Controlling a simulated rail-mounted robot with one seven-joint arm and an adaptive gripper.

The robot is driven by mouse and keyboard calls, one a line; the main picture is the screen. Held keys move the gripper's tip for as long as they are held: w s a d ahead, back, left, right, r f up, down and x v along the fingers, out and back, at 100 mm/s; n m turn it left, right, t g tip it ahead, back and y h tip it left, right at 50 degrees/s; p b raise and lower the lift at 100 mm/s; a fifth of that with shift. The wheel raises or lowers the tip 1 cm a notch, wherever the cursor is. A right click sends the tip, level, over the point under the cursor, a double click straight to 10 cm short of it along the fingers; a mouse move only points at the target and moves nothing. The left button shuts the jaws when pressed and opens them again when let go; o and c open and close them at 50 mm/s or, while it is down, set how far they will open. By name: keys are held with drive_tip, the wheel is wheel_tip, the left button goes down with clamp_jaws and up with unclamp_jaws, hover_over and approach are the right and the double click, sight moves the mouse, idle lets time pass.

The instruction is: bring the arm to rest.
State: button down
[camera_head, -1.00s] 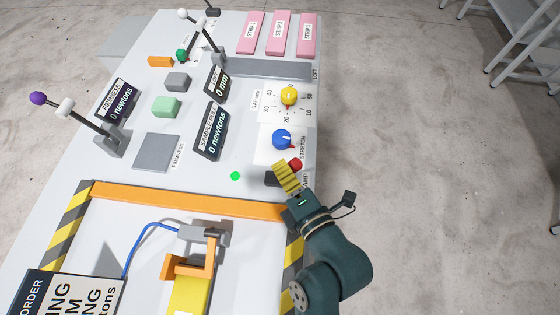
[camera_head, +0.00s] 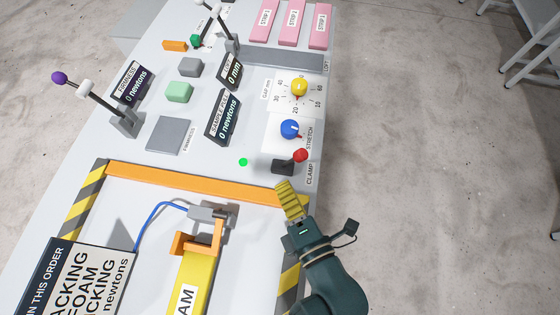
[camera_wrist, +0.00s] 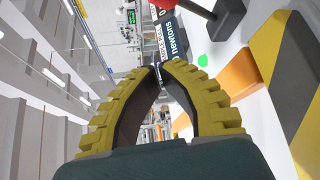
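My gripper (camera_head: 285,186) has yellow ribbed fingers on a dark green arm. In the head view it hangs near the right end of the orange bar, just below the clamp lever, and is apart from the lever. In the wrist view the two fingers (camera_wrist: 160,66) arch together with their tips practically meeting and nothing held between them. The clamp lever has a red knob (camera_head: 300,156) on a dark base (camera_head: 283,167); part of the red knob also shows at the top of the wrist view (camera_wrist: 166,3).
An orange bar (camera_head: 190,182) crosses the table with striped edges (camera_head: 84,203). Blue (camera_head: 290,129) and yellow (camera_head: 299,87) knobs stand beyond the lever. An orange clamp (camera_head: 197,242) and an order sign (camera_head: 88,272) are at lower left.

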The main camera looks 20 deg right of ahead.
drive_tip(key=s, duration=0.2)
drive_tip(key=shift+s+f, duration=0.3)
drive_tip(key=shift+f, duration=0.05)
drive_tip(key=shift+w+r, duration=0.1)
drive_tip(key=shift+r, duration=0.05)
